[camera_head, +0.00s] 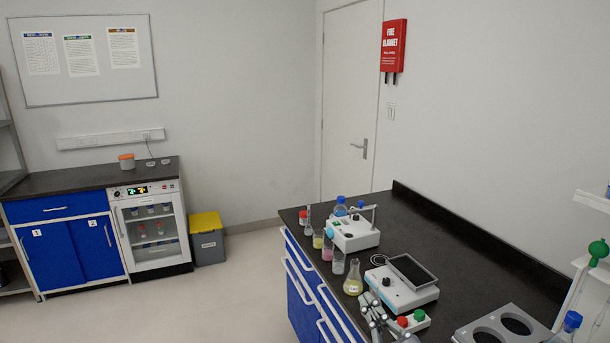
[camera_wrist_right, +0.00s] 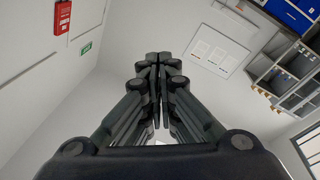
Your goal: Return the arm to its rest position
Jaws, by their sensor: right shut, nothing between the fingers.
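My right gripper (camera_head: 370,301) shows at the bottom of the head view, in front of the dark bench (camera_head: 455,250) and close to its front edge. In the right wrist view its two dark fingers (camera_wrist_right: 159,60) are together with nothing between them. The fingers point out into free air, with the wall and ceiling behind them. The rest of the right arm is mostly below the head view. My left arm and gripper are not in view.
Near the gripper stand a flask of yellow liquid (camera_head: 353,277), a white device with a dark plate (camera_head: 401,287) and a box with red and green knobs (camera_head: 411,321). A grey holder (camera_head: 466,335) with round holes is to the right.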

